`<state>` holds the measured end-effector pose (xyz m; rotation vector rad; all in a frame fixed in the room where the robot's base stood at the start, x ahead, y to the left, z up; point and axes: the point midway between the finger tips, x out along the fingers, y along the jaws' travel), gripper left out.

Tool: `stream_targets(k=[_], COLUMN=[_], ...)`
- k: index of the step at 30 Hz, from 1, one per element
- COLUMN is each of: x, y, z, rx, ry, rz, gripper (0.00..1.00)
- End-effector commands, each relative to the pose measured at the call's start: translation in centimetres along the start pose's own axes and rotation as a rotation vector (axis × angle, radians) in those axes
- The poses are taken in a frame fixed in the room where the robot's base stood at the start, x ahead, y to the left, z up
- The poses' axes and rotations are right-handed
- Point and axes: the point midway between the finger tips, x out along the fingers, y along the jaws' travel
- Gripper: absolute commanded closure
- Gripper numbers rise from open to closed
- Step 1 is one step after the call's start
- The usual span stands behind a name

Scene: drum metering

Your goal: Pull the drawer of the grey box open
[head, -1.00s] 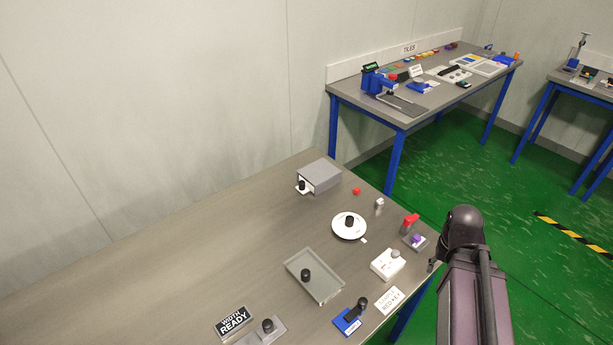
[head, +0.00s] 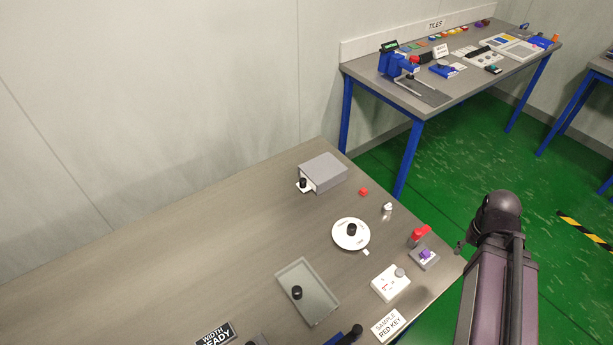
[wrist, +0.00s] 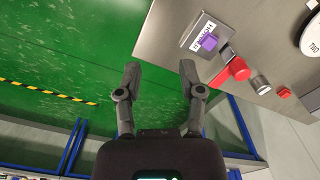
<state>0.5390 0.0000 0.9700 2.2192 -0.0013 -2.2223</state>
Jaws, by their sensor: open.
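The grey box (head: 325,169) stands on the far part of the near table, close to the wall. Its white drawer front (head: 305,187) carries a black knob (head: 303,182) and faces left and toward me. I cannot tell whether the drawer stands a little out. In the wrist view my gripper (wrist: 160,75) is open and empty, with its two fingers spread over the green floor beside the table edge. In the head view my arm is at the right, off the table, well apart from the box.
A white round dial (head: 351,243), a small red block (head: 363,192), a red-handled part (head: 420,236), a purple-knobbed unit (head: 425,256) and a grey tray (head: 318,303) are on the table. The table left of the box is bare. Another blue-legged table (head: 425,100) stands behind.

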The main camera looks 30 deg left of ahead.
Motion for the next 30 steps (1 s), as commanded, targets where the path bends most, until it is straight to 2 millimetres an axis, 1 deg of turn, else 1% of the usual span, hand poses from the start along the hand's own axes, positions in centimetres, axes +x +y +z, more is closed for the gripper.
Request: stream_targets(k=[14,17,20,23,26,29,30], x=[0.0,-0.1,-0.2,-0.3,-0.6,-0.8,-0.9], y=[-0.1,-0.7,-1.5,-3.1,-5.4,-8.4,-9.8], z=[-0.2,-0.7,-1.6,-3.1,-4.8,-6.7,-7.5], rx=[0.002,0.009,0.03,0.061,0.1,0.147,0.169], ry=[0.0,0.0,0.0,0.0,0.0,0.0,0.0], rz=[0.0,0.0,0.0,0.0,0.0,0.0,0.0], gripper=[0.5,0.5,0.5,0.5,0.5,0.5,0.5])
